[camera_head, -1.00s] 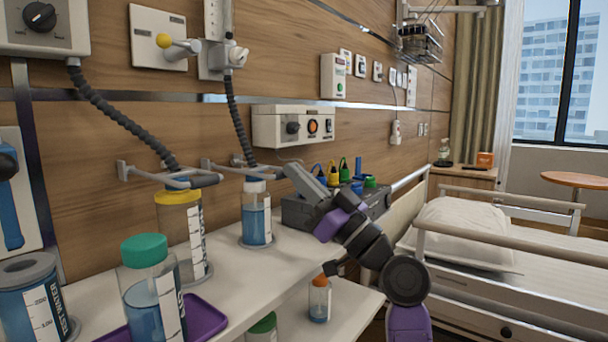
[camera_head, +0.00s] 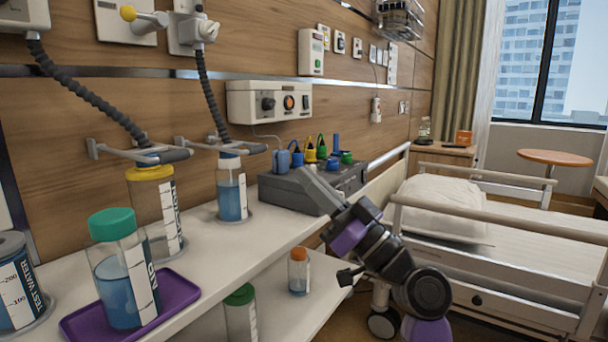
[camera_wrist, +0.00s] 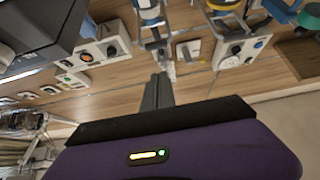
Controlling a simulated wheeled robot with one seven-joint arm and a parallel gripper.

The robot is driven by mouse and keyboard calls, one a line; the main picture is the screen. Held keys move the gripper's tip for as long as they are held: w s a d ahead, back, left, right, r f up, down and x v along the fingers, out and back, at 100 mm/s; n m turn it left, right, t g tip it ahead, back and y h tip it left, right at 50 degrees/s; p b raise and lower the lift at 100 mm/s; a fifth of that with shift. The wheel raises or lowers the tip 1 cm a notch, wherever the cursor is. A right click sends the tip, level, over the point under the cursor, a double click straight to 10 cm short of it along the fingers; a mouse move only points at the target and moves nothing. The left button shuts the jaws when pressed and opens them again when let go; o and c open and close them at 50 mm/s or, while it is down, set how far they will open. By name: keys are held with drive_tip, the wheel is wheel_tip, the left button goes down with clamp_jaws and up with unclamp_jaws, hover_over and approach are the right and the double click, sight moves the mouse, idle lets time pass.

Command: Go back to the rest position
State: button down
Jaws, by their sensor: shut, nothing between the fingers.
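My gripper (camera_head: 306,174) is raised in front of the grey device box on the shelf, with its fingers together and empty. In the wrist view its closed fingers (camera_wrist: 158,90) point at the wood-panelled wall, touching nothing. My purple and black arm runs down to the right from it. The gripper hides part of the grey box's front; I cannot tell the exact gap between them.
A green-lidded jar (camera_head: 122,275) stands on a purple tray (camera_head: 178,291) on the white shelf (camera_head: 205,262). Other jars and the grey box (camera_head: 285,190) are beside it. An orange-capped bottle (camera_head: 299,272) stands lower. The bed (camera_head: 520,265) is at right.

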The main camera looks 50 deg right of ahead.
idle(0.6)
drive_tip(key=s+d+f+m+g+h, duration=0.2)
drive_tip(key=d+f+m+h, duration=0.2)
drive_tip(key=m+h, duration=0.4)
drive_tip(key=s+a+f+g+h, duration=0.1)
drive_tip(key=a+f+g, duration=0.15)
drive_tip(key=f, duration=0.45)
drive_tip(key=s+a+f+g+h, duration=0.1)
drive_tip(key=s+a+f, duration=0.1)
drive_tip(key=a+f, duration=0.35)
drive_tip(key=s+a+f+n+g+y, duration=0.5)
drive_tip(key=s+a+f+n+y, duration=0.35)
drive_tip(key=s+a+f, duration=1.35)
wheel_tip(320, 180, up, 32)
drive_tip(key=d+p, duration=0.1)
drive_tip(key=p, duration=2.9)
drive_tip(key=shift+d+r+m+y+p, duration=0.25)
drive_tip(key=shift+m+y+p, duration=0.1)
drive_tip(key=shift+m, duration=0.1)
